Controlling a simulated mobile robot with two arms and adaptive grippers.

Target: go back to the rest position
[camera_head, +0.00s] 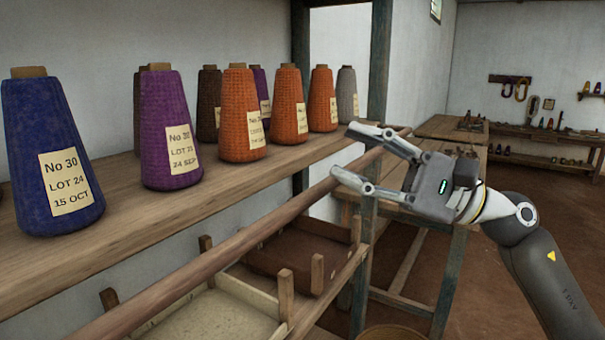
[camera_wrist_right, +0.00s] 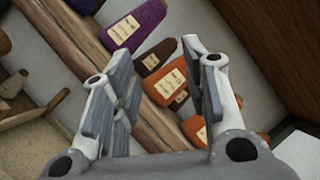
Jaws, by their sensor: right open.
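My right gripper (camera_head: 345,155) is open and empty. It is in front of the right end of the yarn shelf, near the wooden rail, with its fingers pointing left. In the right wrist view, its two fingers (camera_wrist_right: 165,85) are spread with nothing held between them, and several yarn cones show beyond. My left gripper is not in either view.
A wooden shelf (camera_head: 135,220) holds a blue cone (camera_head: 45,130), a purple cone (camera_head: 165,130), orange cones (camera_head: 240,115) and a grey cone (camera_head: 347,97). A wooden rail (camera_head: 220,255) runs along its front. Trays (camera_head: 240,295) sit below. A wooden table (camera_head: 440,128) stands behind my right arm.

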